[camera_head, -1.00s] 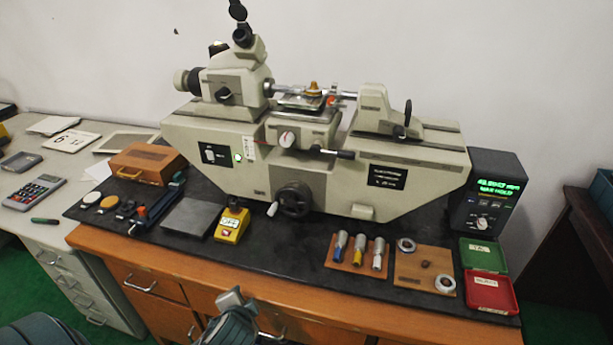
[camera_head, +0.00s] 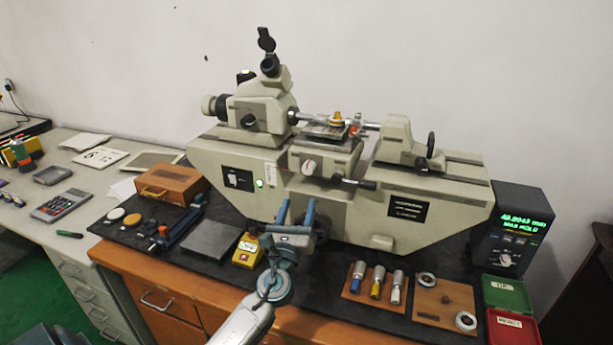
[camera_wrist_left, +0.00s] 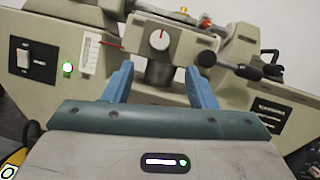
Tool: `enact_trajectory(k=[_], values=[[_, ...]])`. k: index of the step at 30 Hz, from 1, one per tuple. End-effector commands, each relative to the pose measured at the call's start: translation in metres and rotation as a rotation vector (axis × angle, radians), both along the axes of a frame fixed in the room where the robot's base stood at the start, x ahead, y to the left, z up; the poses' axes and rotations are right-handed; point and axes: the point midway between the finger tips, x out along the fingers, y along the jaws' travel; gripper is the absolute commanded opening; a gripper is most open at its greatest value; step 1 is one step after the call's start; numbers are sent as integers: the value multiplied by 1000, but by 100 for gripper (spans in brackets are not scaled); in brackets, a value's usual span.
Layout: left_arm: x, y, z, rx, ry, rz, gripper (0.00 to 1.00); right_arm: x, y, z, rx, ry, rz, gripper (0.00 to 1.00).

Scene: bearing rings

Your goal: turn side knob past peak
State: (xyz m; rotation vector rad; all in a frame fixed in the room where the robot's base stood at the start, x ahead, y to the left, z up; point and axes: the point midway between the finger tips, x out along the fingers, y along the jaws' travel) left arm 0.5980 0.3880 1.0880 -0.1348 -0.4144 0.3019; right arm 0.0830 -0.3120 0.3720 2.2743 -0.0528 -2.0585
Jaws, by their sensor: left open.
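The measuring machine (camera_head: 230,180) stands on the bench. A round knob with a white face and a red mark (camera_head: 309,167) is on the front of its centre carriage, and it also shows in the left wrist view (camera_wrist_left: 159,40). A black-ended lever (camera_head: 353,182) sticks out to the right of the knob. I cannot tell which control is the side knob. My left gripper (camera_head: 296,212) is open in front of the machine, below the knob and apart from it. Its blue fingers (camera_wrist_left: 158,75) have nothing between them. The gripper hides most of the black handwheel (camera_head: 321,230).
A display box (camera_head: 517,225) with green digits stands at the right. A yellow box (camera_head: 246,252) and a grey plate (camera_head: 208,243) lie left of my gripper. Wooden boards with cylinders (camera_head: 376,285) and rings (camera_head: 445,302) lie to the right.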

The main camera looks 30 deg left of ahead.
Motion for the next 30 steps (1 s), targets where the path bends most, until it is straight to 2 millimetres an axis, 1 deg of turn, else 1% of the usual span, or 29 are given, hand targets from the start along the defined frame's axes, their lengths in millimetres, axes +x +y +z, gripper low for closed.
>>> enact_trajectory(k=[5,9,15,18,21,30], values=[[22,8,14,0,-2,1,51,0,0,13,0,0,0,25],[46,17,25,-1,-2,2,51,0,0,22,0,0,0,25],[75,28,35,-4,-2,2,51,0,0,30,0,0,0,25],[84,31,38,-4,-2,2,51,0,0,32,0,0,0,25],[89,33,39,-3,-1,1,51,0,1,33,1,0,0,25],[90,33,39,-5,-1,0,51,0,2,32,2,0,-1,25]])
